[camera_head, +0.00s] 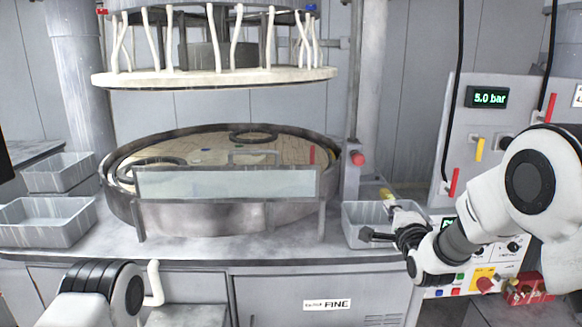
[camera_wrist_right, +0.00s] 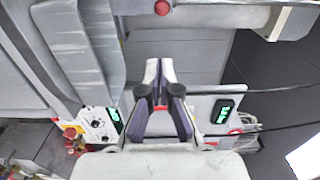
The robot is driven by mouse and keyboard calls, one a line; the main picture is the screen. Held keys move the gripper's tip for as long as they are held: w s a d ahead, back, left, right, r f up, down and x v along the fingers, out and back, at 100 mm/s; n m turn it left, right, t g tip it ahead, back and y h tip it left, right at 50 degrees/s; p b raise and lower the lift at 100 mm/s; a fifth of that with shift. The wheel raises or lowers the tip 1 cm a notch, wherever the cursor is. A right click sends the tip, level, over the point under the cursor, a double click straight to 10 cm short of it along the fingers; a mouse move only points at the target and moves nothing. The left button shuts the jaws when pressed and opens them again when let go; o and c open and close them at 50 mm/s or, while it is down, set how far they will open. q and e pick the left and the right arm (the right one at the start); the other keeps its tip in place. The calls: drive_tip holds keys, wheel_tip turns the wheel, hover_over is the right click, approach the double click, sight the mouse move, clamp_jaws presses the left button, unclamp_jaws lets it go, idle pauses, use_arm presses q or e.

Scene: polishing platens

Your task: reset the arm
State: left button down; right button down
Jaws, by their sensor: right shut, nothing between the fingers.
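My right arm comes in from the right in the head view.
The round polishing platen (camera_head: 205,213) with a clear front guard (camera_head: 225,183) is in the middle, under a raised head (camera_head: 215,77). Two bins (camera_head: 45,222) stand at the left. A control panel (camera_head: 485,125) reading 5.0 bar stands at the right, close to my right arm.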

drive_tip(key=s+d+f+n+g, duration=0.1)
drive_tip(key=s+f+g, duration=0.5)
drive_tip(key=f, duration=1.1)
drive_tip(key=s+f+g, duration=0.2)
drive_tip(key=s+f, duration=0.7)
drive_tip(key=f, duration=0.7)
drive_tip(key=s+f+n+g, duration=0.35)
drive_tip(key=s+f, duration=0.55)
drive_tip(key=s, duration=0.4)
drive_tip(key=s+f+n+g, duration=0.1)
drive_tip(key=s+n+g, duration=0.5)
drive_tip(key=s+n, duration=0.6)
drive_tip(key=s, duration=0.8)
drive_tip(key=shift+s+d+n+h, duration=0.2)
drive_tip(key=shift+d+n+h, duration=0.1)
drive_tip(key=shift+n, duration=0.05)
drive_tip(key=shift+f+g, duration=0.1)
drive_tip(key=shift+g, duration=0.15)
